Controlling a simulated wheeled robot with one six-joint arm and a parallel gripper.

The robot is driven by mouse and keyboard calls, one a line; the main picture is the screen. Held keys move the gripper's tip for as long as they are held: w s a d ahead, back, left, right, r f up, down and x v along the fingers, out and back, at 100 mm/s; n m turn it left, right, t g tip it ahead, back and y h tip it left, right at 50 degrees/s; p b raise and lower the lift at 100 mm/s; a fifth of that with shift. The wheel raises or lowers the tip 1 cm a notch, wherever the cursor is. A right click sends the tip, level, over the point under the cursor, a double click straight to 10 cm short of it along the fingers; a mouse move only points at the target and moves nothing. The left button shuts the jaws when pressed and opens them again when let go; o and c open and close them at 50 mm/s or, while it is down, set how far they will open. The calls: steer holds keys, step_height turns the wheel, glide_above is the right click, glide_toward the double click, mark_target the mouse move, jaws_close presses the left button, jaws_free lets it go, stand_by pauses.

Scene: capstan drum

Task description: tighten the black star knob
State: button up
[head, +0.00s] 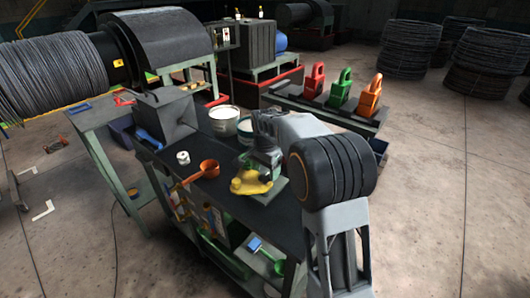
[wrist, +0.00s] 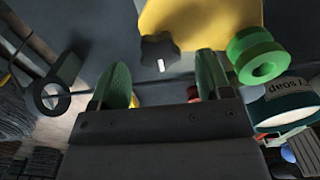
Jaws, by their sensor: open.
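The black star knob (wrist: 159,50) shows at the top middle of the wrist view, with a pale metal stud end at its lower edge. It sits beside a yellow part (wrist: 200,25), which partly borders it. My gripper (wrist: 162,80) is open, its two green fingers apart on either side below the knob, with nothing between them. The knob appears beyond the fingertips; I cannot tell the exact gap. In the head view my arm reaches over the dark bench top (head: 215,190), near a yellow piece (head: 252,182). The knob cannot be made out there.
A green spool (wrist: 256,56) and a tub marked soap (wrist: 290,103) lie right of the fingers. A grey ringed part (wrist: 55,90) is at left.

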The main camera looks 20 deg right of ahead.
step_height(320, 180, up, 12)
steer(key=shift+f, duration=0.2)
stand_by(0.4)
steer(key=n, duration=0.5)
glide_above(267, 180)
steer(key=shift+t, duration=0.3)
step_height(267, 180, down, 5)
steer(key=shift+r, duration=0.1)
steer(key=s+f+n+t, duration=0.2)
steer(key=s+n, duration=0.4)
steer(key=s, duration=1.5)
steer(key=shift+f+t, duration=0.2)
steer(key=shift+t, duration=0.6)
steer(key=shift+s+a, duration=0.1)
